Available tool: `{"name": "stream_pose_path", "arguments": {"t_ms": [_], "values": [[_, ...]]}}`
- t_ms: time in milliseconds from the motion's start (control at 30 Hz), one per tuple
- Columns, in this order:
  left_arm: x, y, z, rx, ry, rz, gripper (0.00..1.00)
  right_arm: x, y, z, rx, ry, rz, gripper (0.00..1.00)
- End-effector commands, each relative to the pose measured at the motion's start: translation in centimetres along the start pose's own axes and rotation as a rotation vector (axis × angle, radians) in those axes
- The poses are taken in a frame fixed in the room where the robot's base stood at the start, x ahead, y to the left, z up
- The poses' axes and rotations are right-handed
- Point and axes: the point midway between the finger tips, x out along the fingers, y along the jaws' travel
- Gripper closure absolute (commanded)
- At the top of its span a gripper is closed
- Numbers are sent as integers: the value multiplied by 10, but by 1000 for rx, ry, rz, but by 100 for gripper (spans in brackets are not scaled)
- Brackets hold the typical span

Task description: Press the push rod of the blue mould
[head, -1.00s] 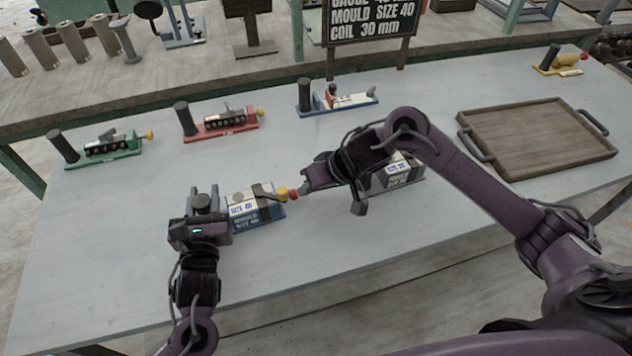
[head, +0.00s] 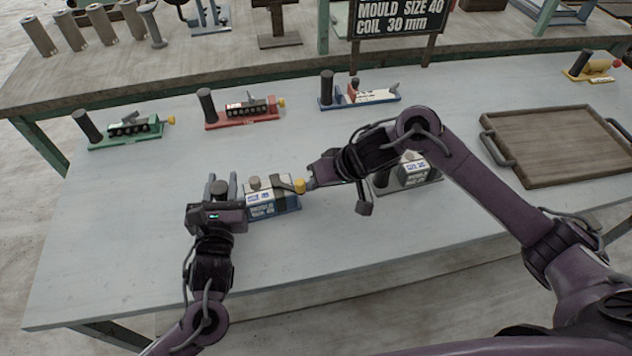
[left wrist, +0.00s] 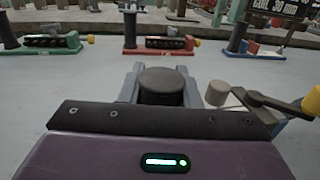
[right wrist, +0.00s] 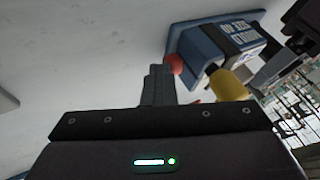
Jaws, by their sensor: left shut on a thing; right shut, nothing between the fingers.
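The blue mould (head: 272,208) stands on the table left of centre, with white labels and a dark lever on top. A yellow knob (head: 299,185) is at its right end; it also shows in the right wrist view (right wrist: 232,86). The red push-rod tip (right wrist: 175,64) shows beside my right fingertips there; it is hidden in the head view. My left gripper (head: 225,187) is shut on the mould's dark upright handle (left wrist: 162,84) at its left end. My right gripper (head: 311,184) is shut and empty at the mould's right end; I cannot tell whether it touches the red tip.
A grey mould (head: 414,172) stands behind my right forearm. Green (head: 127,135), red (head: 245,115) and another blue-based mould (head: 365,98) line the back. A wooden tray (head: 555,145) lies at right. The front of the table is clear.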

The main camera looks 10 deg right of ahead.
Motion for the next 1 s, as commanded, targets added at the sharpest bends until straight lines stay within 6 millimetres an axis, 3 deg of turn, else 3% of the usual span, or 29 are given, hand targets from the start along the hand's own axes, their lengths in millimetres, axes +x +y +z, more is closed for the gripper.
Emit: {"name": "stream_pose_path", "arguments": {"t_ms": [33, 300, 500, 1000], "values": [[-2, -2, -8, 5, 17, -5, 100, -7, -1, 0, -5, 3, -3, 100], [-2, -1, -8, 4, 17, -3, 100, -60, 1, -1, -4, 6, 4, 100], [-2, -1, -8, 4, 17, -3, 100, -87, 2, 0, -2, 5, 5, 100], [-2, -1, -8, 4, 18, -3, 100, -95, 1, 0, 0, 5, 4, 100]]}}
